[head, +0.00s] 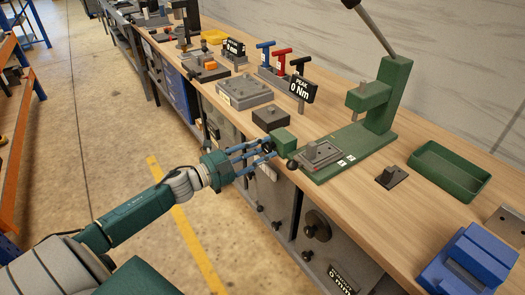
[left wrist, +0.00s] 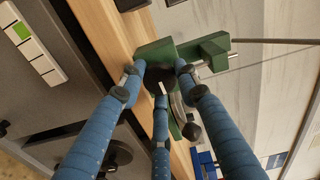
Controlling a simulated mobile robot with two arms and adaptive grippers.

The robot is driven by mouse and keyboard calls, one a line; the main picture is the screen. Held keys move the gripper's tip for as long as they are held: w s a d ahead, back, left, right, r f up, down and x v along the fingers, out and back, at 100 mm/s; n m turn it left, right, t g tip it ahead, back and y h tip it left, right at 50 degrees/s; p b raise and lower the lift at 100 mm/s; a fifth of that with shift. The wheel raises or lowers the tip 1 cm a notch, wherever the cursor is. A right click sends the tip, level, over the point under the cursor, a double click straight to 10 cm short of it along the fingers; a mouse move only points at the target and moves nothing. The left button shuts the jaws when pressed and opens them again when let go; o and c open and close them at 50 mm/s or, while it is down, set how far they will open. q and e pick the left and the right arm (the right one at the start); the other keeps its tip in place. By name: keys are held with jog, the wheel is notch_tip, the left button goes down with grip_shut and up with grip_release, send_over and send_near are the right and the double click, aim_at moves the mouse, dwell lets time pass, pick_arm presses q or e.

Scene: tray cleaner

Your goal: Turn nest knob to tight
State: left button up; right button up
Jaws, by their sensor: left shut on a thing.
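A small green block (head: 284,139) stands at the front edge of the bench, and a dark knob (head: 267,147) sits on its front side. My left gripper (head: 265,149) reaches in from the left with its blue fingers around the knob, shut on it. In the left wrist view the dark knob (left wrist: 157,87) lies between the fingers, against the green block (left wrist: 155,50). The fingers partly cover the knob, and no tight marking can be read. My right gripper is in neither view.
A green lever press (head: 372,130) stands right of the block, with a dark ball knob (head: 293,165) at its base's near end. A dark box (head: 271,117) lies behind the block. A green tray (head: 448,172) and a blue fixture (head: 468,262) are further right.

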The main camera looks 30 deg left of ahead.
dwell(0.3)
pick_arm(q)
jog(key=o, duration=1.1)
jog(key=shift+d, duration=0.1)
jog(key=shift+o, duration=0.2)
jog(key=shift+s+f, duration=0.1)
jog(key=shift+s, duration=0.2)
jog(key=v, duration=1.1)
jog(key=shift+s+a, duration=0.2)
